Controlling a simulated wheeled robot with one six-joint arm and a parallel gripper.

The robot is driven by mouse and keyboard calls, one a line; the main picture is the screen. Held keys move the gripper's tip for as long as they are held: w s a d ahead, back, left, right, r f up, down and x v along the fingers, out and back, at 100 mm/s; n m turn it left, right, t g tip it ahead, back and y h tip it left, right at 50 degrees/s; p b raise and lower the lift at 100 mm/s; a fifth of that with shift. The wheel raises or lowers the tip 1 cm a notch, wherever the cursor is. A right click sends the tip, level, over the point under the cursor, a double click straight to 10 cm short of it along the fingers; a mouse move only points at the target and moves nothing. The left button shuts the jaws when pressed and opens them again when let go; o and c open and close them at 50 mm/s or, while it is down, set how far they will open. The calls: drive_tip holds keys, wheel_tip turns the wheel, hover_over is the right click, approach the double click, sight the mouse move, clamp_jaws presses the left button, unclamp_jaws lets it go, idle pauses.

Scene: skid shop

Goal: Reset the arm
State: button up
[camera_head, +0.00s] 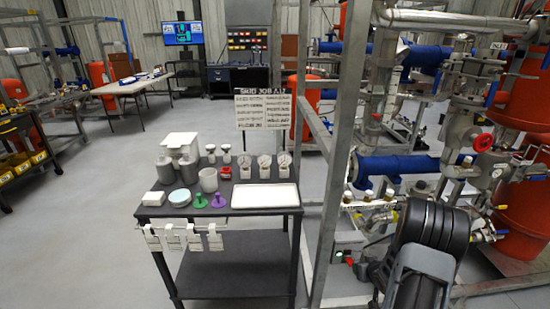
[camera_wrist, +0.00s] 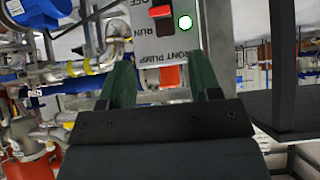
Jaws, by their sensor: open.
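My gripper (camera_wrist: 164,78) is open and empty, its two green fingers apart in the wrist view. Ahead of the fingers is a grey switch box (camera_wrist: 152,44) marked OFF, RUN and FRONT PUMP, with the lettering inverted. It has a red switch (camera_wrist: 161,11) and a lit green lamp (camera_wrist: 185,22). Another red part (camera_wrist: 170,76) shows between the fingers. I cannot tell whether the fingers touch anything. In the head view, my black arm (camera_head: 432,236) is bent low at the right, close to the switch box (camera_head: 345,241). The gripper's fingers are not clear there.
A grey steel frame post (camera_head: 337,150) and piping with blue cylinders (camera_head: 398,166) stand close around the arm. A dark cart (camera_head: 220,211) with jars, gauges, a white tray (camera_head: 264,196) and hanging tags stands left of the post. Open floor (camera_head: 80,240) lies further left.

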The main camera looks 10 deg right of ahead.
drive_tip(key=s+r+m+g+h+p, duration=0.1)
drive_tip(key=s+m+g, duration=0.1)
drive_tip(key=s+g, duration=0.55)
drive_tip(key=s+a+r+n+t+y+p, duration=0.1)
drive_tip(key=s+a+r+p, duration=0.3)
drive_tip(key=a+r, duration=0.9)
drive_tip(key=s+a+r+n+t+y+p, duration=0.1)
drive_tip(key=s+a+r+p, duration=0.3)
drive_tip(key=a+r, duration=0.8)
wheel_tip(320, 180, up, 9)
drive_tip(key=shift+s+a+f+n, duration=0.2)
drive_tip(key=shift+a+n, duration=0.15)
drive_tip(key=shift+n, duration=0.35)
drive_tip(key=shift+c, duration=0.3)
